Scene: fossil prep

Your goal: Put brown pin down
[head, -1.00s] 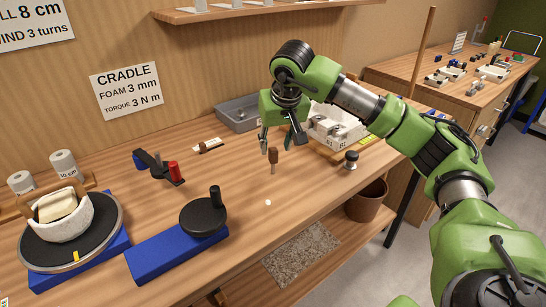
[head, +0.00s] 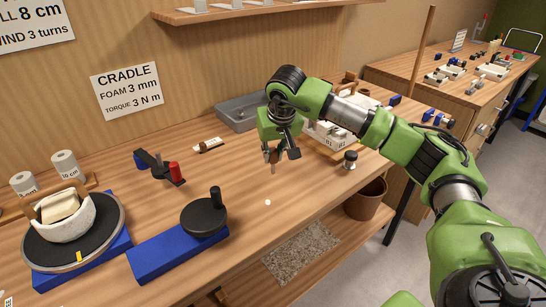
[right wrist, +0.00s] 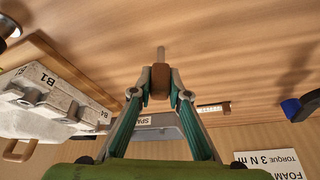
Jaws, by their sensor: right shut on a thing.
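The brown pin (head: 273,157) has a brown handle and a thin grey shank pointing down. It stands upright over the front-middle part of the workbench. My right gripper (head: 275,154) is shut on its handle from above. In the right wrist view the brown handle (right wrist: 160,80) sits between the two fingertips, with the grey shank sticking out past them. I cannot tell whether the shank's tip touches the bench. My left gripper is not in view.
A blue base with a black crank wheel (head: 203,216) stands front left of the pin. A small dark-topped knob (head: 350,160) stands to the right. A white block tray (head: 325,135) and a grey bin (head: 236,113) are behind. Bare wood lies around the pin.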

